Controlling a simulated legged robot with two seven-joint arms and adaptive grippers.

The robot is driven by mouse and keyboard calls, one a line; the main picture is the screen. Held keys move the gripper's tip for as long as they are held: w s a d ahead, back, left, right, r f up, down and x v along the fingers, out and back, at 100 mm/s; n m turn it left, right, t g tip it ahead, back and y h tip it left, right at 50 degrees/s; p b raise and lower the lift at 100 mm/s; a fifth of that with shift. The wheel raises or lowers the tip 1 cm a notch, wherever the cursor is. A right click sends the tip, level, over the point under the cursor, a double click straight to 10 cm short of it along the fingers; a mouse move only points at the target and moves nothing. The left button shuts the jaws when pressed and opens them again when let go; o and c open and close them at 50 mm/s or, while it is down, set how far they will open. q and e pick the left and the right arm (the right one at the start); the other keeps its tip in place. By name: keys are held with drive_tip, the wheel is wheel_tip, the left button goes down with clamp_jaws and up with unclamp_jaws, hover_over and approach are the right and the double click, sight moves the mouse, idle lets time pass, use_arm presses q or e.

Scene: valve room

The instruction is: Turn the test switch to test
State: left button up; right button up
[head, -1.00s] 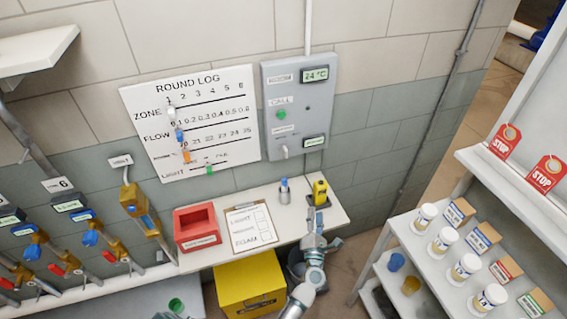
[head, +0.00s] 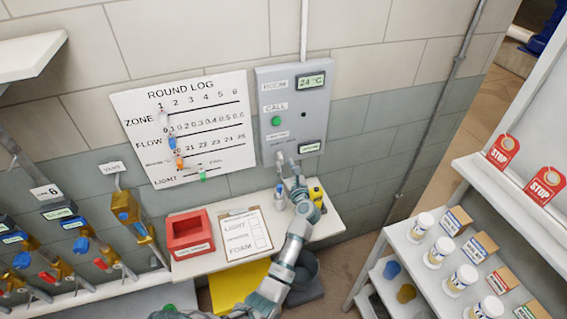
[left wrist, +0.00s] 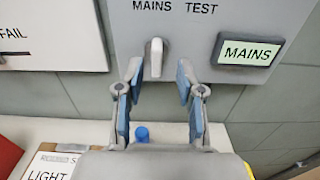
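The test switch is a pale lever (left wrist: 156,58) low on the grey wall panel (left wrist: 250,20). It stands about upright below the printed word MAINS, with TEST printed to its right. The display (left wrist: 248,51) beside it reads MAINS. My left gripper (left wrist: 158,75) is open, its two blue-padded fingers to either side of and just below the lever; I see no clear contact. In the head view my left gripper (head: 288,168) is raised at the panel's lower edge, by the switch (head: 279,158). My right gripper is not in view.
Below the panel, a shelf (head: 325,224) holds a red bin (head: 189,235), a clipboard (head: 245,234), a blue-topped cylinder (head: 281,190) and a yellow device (head: 316,192). A round log board (head: 190,130) hangs at left. A rack with jars (head: 462,278) stands at right.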

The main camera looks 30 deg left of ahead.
sight(282, 161)
use_arm(q)
drive_tip(key=x, duration=0.3)
drive_tip(key=shift+s+a+f+b, duration=0.1)
drive_tip(key=shift+s+b, duration=0.05)
drive_tip(key=shift+b, duration=0.15)
drive_tip(key=shift+a, duration=0.3)
drive_tip(key=shift+w+a, duration=0.2)
drive_tip(key=shift+w, duration=0.1)
drive_tip(key=shift+d, duration=0.2)
drive_tip(key=shift+c, duration=0.2)
drive_tip(key=shift+d, duration=0.15)
clamp_jaws()
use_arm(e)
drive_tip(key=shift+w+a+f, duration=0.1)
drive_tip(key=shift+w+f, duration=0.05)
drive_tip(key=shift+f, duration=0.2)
